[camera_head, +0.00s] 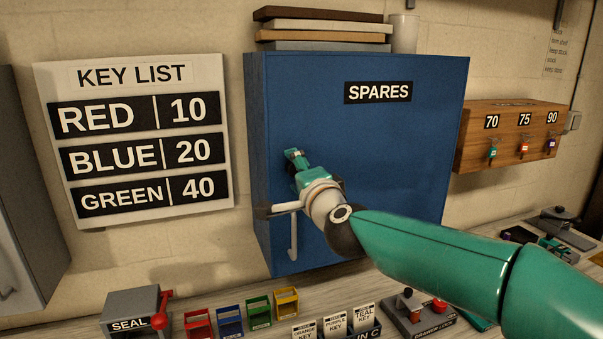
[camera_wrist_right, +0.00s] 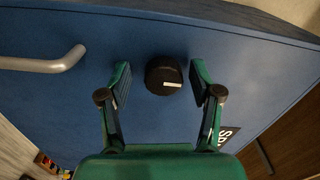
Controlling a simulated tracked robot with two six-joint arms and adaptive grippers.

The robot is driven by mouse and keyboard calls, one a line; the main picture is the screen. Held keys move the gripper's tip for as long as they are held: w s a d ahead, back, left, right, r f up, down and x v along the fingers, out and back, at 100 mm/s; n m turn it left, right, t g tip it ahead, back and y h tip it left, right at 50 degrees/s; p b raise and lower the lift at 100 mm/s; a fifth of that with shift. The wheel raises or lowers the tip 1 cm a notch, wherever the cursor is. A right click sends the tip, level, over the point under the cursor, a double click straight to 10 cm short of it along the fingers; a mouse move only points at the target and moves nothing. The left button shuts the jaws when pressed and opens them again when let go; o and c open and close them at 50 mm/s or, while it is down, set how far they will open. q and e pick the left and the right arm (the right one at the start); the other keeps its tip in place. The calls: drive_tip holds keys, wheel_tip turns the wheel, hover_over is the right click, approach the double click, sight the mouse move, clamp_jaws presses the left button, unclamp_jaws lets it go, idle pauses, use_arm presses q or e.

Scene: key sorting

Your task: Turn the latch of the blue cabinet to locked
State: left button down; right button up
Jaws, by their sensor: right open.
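The blue cabinet (camera_head: 400,150) hangs on the wall with a SPARES label. Its latch, a round black knob (camera_wrist_right: 160,70) with a white mark, shows in the right wrist view. The mark runs toward the right of that picture. In the head view the knob is hidden by my right gripper (camera_head: 295,158), which is at the left part of the cabinet door. In the right wrist view my right gripper (camera_wrist_right: 160,80) is open, with one finger on each side of the knob and a visible gap to each. My left gripper is out of view.
A silver handle (camera_head: 293,237) is below the gripper on the door; it also shows in the wrist view (camera_wrist_right: 45,63). A key list board (camera_head: 215,190) hangs left and a wooden key rack (camera_head: 480,150) right. Coloured bins, key cards and a SEAL box (camera_head: 130,300) stand below.

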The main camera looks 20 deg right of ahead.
drive_tip(key=s, duration=1.2)
drive_tip(key=shift+d, duration=0.2)
